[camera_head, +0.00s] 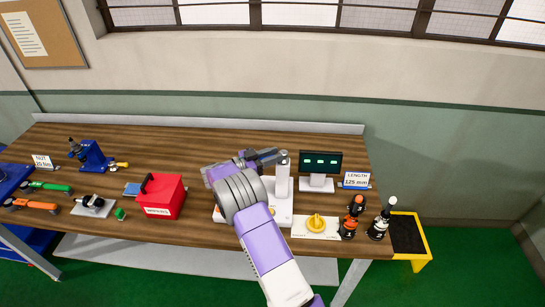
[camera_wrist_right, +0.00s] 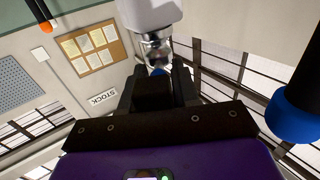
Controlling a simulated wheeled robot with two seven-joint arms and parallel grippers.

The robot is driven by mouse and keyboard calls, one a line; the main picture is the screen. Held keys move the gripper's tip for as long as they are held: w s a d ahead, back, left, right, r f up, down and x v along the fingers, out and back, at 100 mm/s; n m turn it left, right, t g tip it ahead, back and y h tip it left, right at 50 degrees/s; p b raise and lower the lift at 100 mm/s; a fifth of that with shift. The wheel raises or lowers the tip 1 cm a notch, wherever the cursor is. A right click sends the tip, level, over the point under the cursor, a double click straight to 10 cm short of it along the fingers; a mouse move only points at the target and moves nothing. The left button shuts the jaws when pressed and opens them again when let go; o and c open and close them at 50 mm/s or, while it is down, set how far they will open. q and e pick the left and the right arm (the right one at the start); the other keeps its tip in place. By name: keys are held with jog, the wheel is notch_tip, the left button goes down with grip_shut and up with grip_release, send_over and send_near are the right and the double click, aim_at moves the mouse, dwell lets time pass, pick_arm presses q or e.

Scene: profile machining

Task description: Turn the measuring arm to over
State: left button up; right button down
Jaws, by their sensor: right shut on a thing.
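The white measuring device (camera_head: 283,210) stands on the bench, with an upright post (camera_head: 282,178). Its measuring arm shows only in small part beside the post top, mostly hidden by my gripper. My right gripper (camera_head: 262,158) reaches over the device from the left of the post, its dark fingers shut on the arm. In the right wrist view, the black fingers (camera_wrist_right: 156,82) close around a small blue piece (camera_wrist_right: 158,71) below a shiny metal part (camera_wrist_right: 156,50) and a white part (camera_wrist_right: 150,12). My left gripper is not in view.
A small screen (camera_head: 321,164) and a LENGTH sign (camera_head: 356,180) stand right of the device. A yellow knob (camera_head: 316,222) and two dark tools (camera_head: 380,220) are at the front right. A red box (camera_head: 162,197) stands left.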

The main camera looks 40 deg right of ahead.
jog(key=shift+g, duration=0.3)
jog(key=c, duration=1.1)
grip_release()
jog(key=b+v, duration=0.1)
jog(key=v, duration=0.6)
jog(key=shift+w+a+r, duration=0.1)
jog(key=shift+a, duration=0.1)
